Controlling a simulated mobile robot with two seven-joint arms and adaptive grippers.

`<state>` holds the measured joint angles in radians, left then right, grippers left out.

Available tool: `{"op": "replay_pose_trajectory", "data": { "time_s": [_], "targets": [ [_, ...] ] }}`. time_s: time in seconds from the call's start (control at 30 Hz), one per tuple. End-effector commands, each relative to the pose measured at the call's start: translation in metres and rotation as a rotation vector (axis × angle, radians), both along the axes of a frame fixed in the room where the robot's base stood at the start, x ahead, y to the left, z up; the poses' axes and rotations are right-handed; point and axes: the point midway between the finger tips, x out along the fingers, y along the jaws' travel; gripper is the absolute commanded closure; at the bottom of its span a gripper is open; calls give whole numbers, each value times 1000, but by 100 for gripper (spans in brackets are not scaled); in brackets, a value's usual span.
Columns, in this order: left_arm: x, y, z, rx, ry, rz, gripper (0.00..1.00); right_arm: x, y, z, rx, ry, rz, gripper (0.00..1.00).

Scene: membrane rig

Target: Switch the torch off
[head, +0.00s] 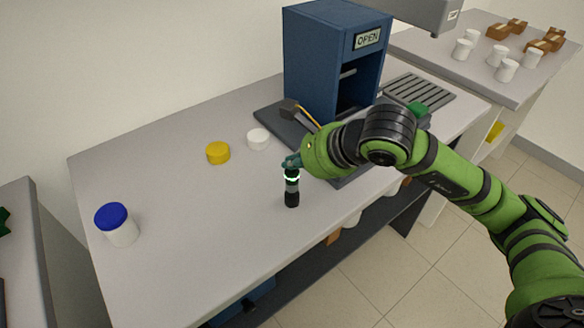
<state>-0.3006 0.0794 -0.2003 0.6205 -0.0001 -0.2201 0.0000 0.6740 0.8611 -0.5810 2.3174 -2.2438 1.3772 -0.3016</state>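The torch (291,197) stands upright on the grey bench top, a short black cylinder with a grey section and a bright greenish-white glowing ring near its top. My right gripper (291,163) comes in from the right and is at the top of the torch. Its teal fingers are small and partly hidden by the green wrist, so I cannot tell whether they are closed on the torch or only touching it. My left gripper is not in view.
A yellow lid (218,153), a white lid (258,139) and a blue-capped white jar (117,225) stand left of the torch. A hammer-like tool (291,108) and blue cabinet marked OPEN (322,60) are behind.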

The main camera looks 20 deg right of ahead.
Motion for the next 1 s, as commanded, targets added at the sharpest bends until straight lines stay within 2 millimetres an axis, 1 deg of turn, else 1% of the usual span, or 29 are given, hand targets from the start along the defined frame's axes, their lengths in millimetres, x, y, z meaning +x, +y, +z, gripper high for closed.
{"op": "replay_pose_trajectory", "data": {
  "time_s": [0.23, 0.53, 0.87, 1.0],
  "targets": [
    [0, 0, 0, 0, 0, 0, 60, 0, 0, 0, -1, 2, 0, 100],
    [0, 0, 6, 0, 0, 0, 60, 0, 0, 16, -1, 1, 0, 100],
    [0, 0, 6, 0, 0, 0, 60, 0, 0, 17, -1, 2, 1, 100],
    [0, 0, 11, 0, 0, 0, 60, 0, 0, 24, 0, 0, 0, 100]
  ]
}}
